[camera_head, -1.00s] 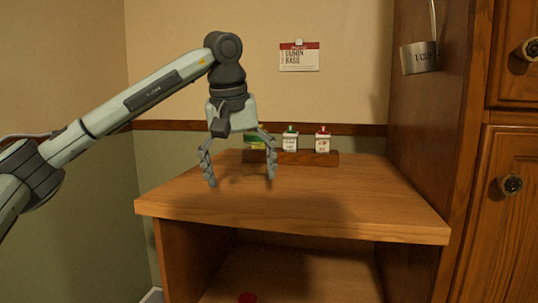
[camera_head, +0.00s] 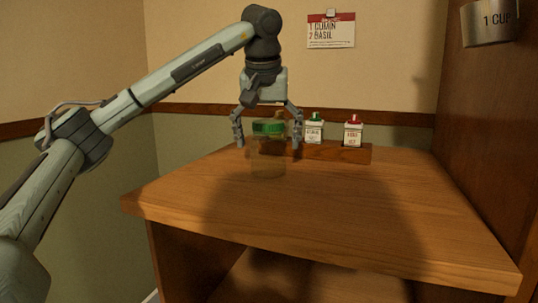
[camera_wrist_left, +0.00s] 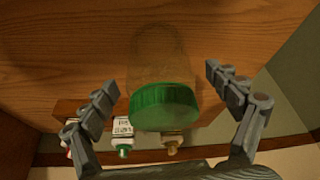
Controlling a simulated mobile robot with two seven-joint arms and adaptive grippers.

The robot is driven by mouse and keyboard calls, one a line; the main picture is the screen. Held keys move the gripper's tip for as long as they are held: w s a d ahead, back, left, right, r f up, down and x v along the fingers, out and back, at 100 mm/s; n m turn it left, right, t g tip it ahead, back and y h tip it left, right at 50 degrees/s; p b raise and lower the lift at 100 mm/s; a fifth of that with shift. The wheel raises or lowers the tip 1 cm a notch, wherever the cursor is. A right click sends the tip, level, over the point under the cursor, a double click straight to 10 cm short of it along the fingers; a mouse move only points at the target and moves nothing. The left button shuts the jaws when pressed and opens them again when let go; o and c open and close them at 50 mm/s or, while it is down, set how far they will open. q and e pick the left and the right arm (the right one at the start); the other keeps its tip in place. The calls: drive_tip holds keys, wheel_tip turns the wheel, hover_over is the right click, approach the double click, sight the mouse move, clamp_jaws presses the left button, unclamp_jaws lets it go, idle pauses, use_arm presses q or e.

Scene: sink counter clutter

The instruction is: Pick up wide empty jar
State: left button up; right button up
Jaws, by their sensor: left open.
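A wide clear jar (camera_head: 267,164) with a green lid (camera_head: 268,127) stands upright on the wooden counter in the head view. It looks empty. In the wrist view its green lid (camera_wrist_left: 165,106) is nearest and its see-through body (camera_wrist_left: 157,62) extends above it. My left gripper (camera_head: 268,145) comes down from above and is open. Its fingers are on either side of the jar near the lid, with visible gaps in the wrist view (camera_wrist_left: 161,78). Nothing is held. My right gripper is not in view.
A wooden rack (camera_head: 345,152) behind the jar holds small bottles: one green-capped (camera_head: 314,129), one red-capped (camera_head: 353,131), and a yellow-capped one (camera_wrist_left: 172,143) in the wrist view. A recipe card (camera_head: 331,31) hangs on the wall. The counter's front and right are clear.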

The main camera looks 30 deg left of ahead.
use_arm(q)
drive_tip(key=shift+x, duration=1.15)
drive_tip(key=shift+w+r, duration=0.1)
drive_tip(key=c, duration=1.4)
